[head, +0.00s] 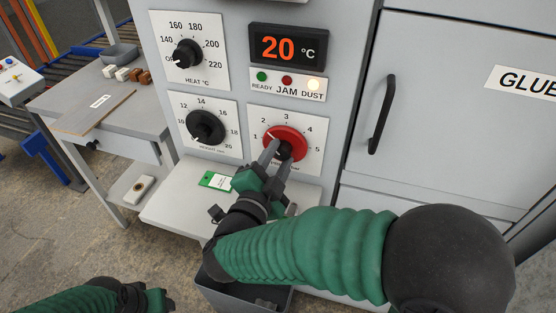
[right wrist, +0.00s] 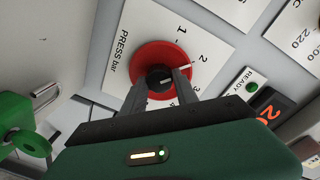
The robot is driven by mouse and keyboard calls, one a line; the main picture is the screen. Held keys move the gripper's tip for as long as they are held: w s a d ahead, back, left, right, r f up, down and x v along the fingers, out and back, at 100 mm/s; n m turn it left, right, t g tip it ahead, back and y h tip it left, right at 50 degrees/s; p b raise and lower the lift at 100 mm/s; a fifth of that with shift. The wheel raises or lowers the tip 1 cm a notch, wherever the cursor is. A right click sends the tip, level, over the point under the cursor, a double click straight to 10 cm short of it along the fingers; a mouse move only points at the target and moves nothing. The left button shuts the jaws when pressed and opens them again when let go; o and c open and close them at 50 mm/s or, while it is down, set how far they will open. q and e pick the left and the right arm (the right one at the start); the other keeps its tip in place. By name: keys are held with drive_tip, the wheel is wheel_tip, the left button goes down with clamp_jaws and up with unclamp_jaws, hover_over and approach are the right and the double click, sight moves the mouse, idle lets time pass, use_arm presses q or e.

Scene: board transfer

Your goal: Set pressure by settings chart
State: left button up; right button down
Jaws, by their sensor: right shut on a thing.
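The pressure dial (head: 303,128) is a white plate with a scale from 1 to 5 and a red knob (head: 299,137) with a black centre, low on the grey machine front. My right gripper (head: 278,152) is shut on the black centre. In the right wrist view, the red knob (right wrist: 143,56) sits between the two fingers, and its white mark points at about 2. The fingers hide part of the knob and scale. My left gripper (head: 153,299) is at the bottom left edge, partly cut off, away from the dials. I see no readable settings chart.
The dust lamp (head: 313,85) glows. A green-and-white tag (head: 215,181) lies on the shelf (head: 165,207). A cabinet handle (head: 381,115) sticks out at right.

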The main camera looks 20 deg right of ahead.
idle(0.3)
drive_tip(key=c, duration=0.9)
unclamp_jaws()
drive_tip(key=shift+c, duration=0.2)
